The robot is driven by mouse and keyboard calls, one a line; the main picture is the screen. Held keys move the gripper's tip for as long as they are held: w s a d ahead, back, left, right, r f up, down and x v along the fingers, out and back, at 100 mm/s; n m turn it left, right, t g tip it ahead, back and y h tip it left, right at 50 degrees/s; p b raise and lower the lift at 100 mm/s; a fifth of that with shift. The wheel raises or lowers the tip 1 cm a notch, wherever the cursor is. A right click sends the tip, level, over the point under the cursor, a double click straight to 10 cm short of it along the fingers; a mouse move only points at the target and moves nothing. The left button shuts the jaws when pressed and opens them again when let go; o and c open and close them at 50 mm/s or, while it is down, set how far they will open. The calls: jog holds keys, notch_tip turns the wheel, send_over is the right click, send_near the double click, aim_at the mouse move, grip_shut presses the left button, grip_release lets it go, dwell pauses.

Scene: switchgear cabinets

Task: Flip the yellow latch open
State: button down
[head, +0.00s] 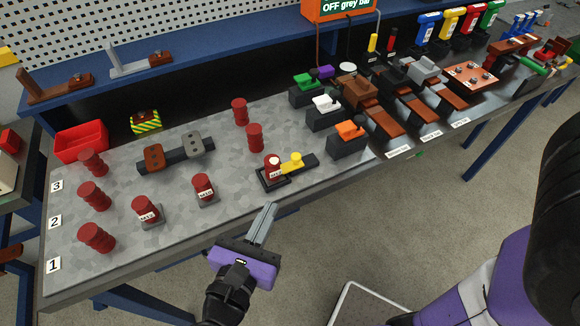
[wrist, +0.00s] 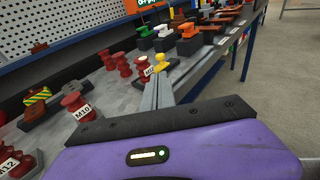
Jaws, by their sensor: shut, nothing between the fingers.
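The yellow latch (head: 293,161) sits on a dark base plate beside a red spool-shaped post with a white label, near the front edge of the bench. It also shows in the wrist view (wrist: 160,66), just beyond my fingertips. My gripper (head: 267,208) is purple with grey fingers, which are shut together and empty. In the head view it is in front of the bench edge, below the latch and apart from it. In the wrist view my fingers (wrist: 159,82) point towards the latch; whether they touch it cannot be told from that view alone.
The red labelled post (head: 272,168) stands left of the latch. An orange-topped block (head: 348,138) stands to the right. Several red spools, such as one at the front left (head: 96,238), stand on the grey bench top (head: 180,250). The floor in front is open.

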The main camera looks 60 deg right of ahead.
aim_at(295, 160)
jog(key=x, duration=1.3)
jog(key=shift+d+f+p, duration=0.1)
jog(key=shift+d+p, duration=0.2)
jog(key=shift+p, duration=0.05)
jog(key=shift+s+d+r+p, duration=0.25)
jog(key=shift+s+d+p, duration=0.25)
jog(key=shift+p, duration=0.7)
jog(key=shift+s+d+f, duration=0.1)
jog(key=shift+d+f, duration=0.1)
jog(key=shift+d, duration=0.2)
jog(key=shift+p, duration=0.35)
